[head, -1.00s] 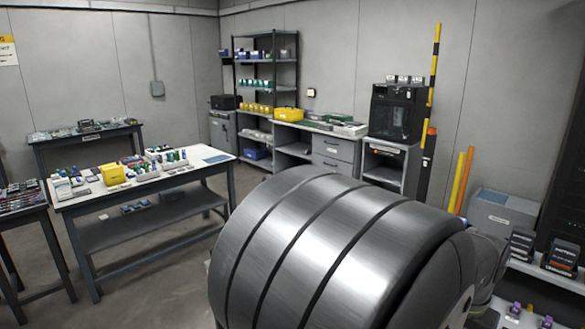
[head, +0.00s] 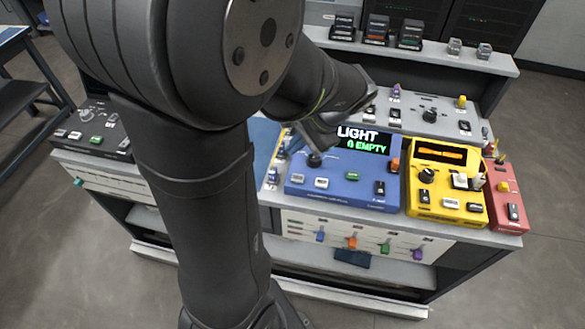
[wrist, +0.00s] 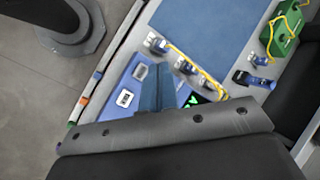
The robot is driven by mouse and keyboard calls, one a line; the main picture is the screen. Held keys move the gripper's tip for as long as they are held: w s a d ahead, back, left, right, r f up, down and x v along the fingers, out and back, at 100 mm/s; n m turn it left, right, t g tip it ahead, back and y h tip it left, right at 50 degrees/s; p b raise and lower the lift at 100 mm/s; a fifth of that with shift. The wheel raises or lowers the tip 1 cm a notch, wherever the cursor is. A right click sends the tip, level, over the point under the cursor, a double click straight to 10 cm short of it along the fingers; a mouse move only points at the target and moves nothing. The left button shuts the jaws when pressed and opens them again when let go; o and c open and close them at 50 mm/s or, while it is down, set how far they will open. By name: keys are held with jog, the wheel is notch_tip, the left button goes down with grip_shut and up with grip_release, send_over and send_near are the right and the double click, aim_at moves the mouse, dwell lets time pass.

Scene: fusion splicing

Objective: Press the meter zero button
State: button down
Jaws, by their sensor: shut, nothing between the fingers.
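A blue instrument (head: 342,180) with a lit screen reading "LIGHT" and "EMPTY" stands on the bench. My gripper (wrist: 158,68) is shut and empty in the wrist view, over the blue instrument, beside two pale buttons (wrist: 140,72) (wrist: 124,99). I cannot tell its height. My arm hides part of the bench in the head view.
A yellow instrument (head: 444,190) and a red box (head: 505,197) stand right of the blue one. A grey panel (head: 415,112) lies behind. A blue mat (wrist: 207,30) and a green box with yellow cable (wrist: 284,38) show in the wrist view.

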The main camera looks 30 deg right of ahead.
aim_at(302, 179)
jog(key=m+t, duration=0.1)
jog(key=d+f+m+t, duration=0.1)
jog(key=m, duration=0.1)
jog(key=d+m+t, duration=0.1)
jog(key=m, duration=0.1)
jog(key=shift+s+f+t, duration=0.15)
jog(key=shift+s+t, duration=0.05)
jog(key=shift+t, duration=0.2)
jog(key=shift+f, duration=0.1)
jog(key=shift+f, duration=4.3)
jog(key=shift+f, duration=0.1)
jog(key=shift+f, duration=0.35)
